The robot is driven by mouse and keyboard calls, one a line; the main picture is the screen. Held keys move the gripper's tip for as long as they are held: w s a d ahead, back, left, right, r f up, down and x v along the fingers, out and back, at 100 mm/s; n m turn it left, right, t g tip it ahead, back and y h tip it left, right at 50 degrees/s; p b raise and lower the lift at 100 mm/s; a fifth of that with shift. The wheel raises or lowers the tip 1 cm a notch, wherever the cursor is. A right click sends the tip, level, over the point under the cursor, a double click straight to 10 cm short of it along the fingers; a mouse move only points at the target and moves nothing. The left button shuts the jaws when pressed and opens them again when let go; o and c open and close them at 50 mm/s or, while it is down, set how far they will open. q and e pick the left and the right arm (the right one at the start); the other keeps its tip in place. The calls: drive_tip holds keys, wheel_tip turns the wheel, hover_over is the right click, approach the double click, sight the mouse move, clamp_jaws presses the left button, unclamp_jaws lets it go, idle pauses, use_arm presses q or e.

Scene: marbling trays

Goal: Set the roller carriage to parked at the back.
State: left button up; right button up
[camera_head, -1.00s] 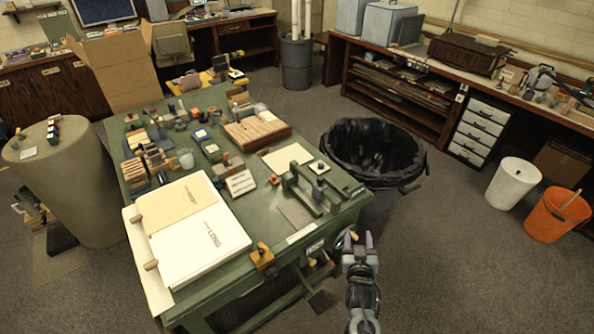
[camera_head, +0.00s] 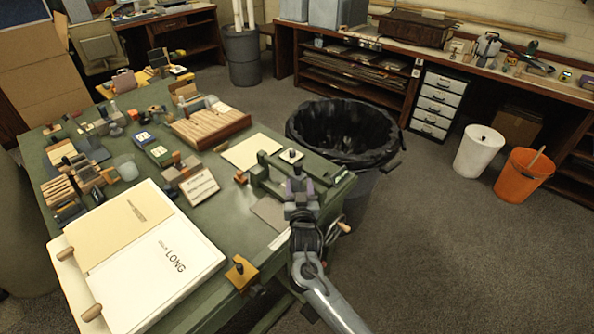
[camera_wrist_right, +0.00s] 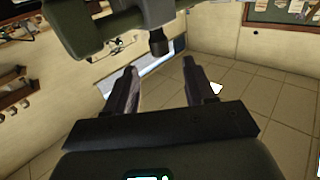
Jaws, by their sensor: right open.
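A green metal device with a low frame (camera_head: 262,179) stands at the right front corner of the green table. It seems to be the roller carriage assembly, with a black knob (camera_head: 291,155) on a pale plate at its back. A flat grey plate (camera_head: 270,213) lies at its front. My right gripper (camera_head: 297,176) overlaps the right part of the device and hides some of it. In the right wrist view, the gripper's two dark fingers (camera_wrist_right: 162,90) are apart with nothing between them. A dark knob (camera_wrist_right: 158,44) under a green part shows just beyond them. My left gripper is out of view.
An open white folder (camera_head: 160,262), a box of wooden strips (camera_head: 208,126) and several small tools crowd the table (camera_head: 222,208). A black-lined bin (camera_head: 345,135) stands close behind the table's right corner.

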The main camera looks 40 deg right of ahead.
sight(298, 170)
drive_tip(key=b+x, duration=0.2)
drive_tip(key=x, duration=0.7)
drive_tip(key=shift+w+d, duration=0.15)
drive_tip(key=shift+f, duration=0.1)
drive_tip(key=shift+c, duration=0.4)
clamp_jaws()
